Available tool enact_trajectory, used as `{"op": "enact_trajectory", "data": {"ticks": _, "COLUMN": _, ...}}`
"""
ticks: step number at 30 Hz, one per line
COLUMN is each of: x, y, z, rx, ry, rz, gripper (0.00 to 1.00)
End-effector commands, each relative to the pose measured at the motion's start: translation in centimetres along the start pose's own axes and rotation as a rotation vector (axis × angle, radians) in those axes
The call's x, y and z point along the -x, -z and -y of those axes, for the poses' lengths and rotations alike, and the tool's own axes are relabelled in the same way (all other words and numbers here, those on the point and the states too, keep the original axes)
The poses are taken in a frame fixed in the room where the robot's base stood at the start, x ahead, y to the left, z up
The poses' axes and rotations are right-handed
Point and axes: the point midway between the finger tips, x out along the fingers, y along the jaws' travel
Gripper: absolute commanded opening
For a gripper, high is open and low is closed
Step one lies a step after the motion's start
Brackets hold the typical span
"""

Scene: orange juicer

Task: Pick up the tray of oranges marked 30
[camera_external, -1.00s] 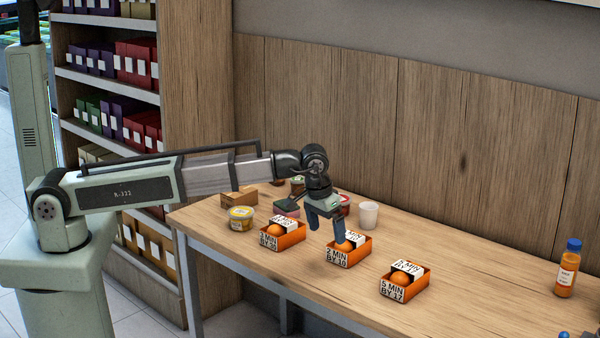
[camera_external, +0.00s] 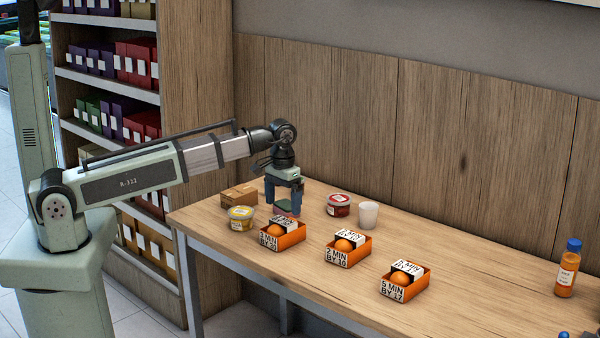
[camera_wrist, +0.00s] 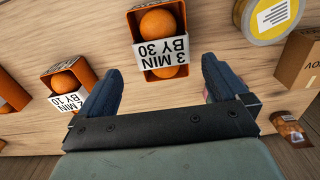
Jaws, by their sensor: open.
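The tray marked 3 MIN BY 30 (camera_wrist: 163,52) is orange with a white label and holds oranges. It lies at the top middle of the wrist view, beyond the fingertips. It matches the leftmost orange tray (camera_external: 291,240) in the external view, where its lettering is small. My gripper (camera_external: 284,208) is open and points down, just behind that tray and apart from it. In the wrist view my gripper (camera_wrist: 160,80) has its two blue fingers spread, with bare wood and the tray's near end between them.
The middle tray (camera_external: 352,251), marked 2 MIN BY 10, and a 5 MIN BY 17 tray (camera_external: 412,292) lie to the right. A yellow tub (camera_external: 241,220), a cardboard box (camera_external: 240,196), a red tub (camera_external: 338,206) and a white cup (camera_external: 368,215) stand nearby. A juice bottle (camera_external: 567,270) stands far right.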

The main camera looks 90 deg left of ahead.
Motion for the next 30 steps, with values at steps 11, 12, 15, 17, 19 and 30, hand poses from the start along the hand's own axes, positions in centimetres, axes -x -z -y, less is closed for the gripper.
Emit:
{"op": "enact_trajectory", "data": {"ticks": 11, "x": -4.6, "y": 0.0, "z": 0.0, "rx": 0.0, "ry": 0.001, "rz": 0.0, "gripper": 1.0}}
{"op": "enact_trajectory", "data": {"ticks": 12, "x": -4.8, "y": 0.0, "z": 0.0, "rx": 0.0, "ry": 0.001, "rz": 0.0, "gripper": 1.0}}
{"op": "enact_trajectory", "data": {"ticks": 15, "x": -5.2, "y": 0.0, "z": 0.0, "rx": 0.0, "ry": 0.0, "rz": -0.001, "gripper": 1.0}}
{"op": "enact_trajectory", "data": {"ticks": 17, "x": -5.3, "y": 0.0, "z": 0.0, "rx": 0.0, "ry": 0.0, "rz": -0.001, "gripper": 1.0}}
{"op": "enact_trajectory", "data": {"ticks": 19, "x": -5.4, "y": 0.0, "z": 0.0, "rx": 0.0, "ry": 0.0, "rz": -0.001, "gripper": 1.0}}
{"op": "enact_trajectory", "data": {"ticks": 30, "x": -8.8, "y": 0.1, "z": 0.3, "rx": 0.0, "ry": 0.001, "rz": 0.001, "gripper": 1.0}}
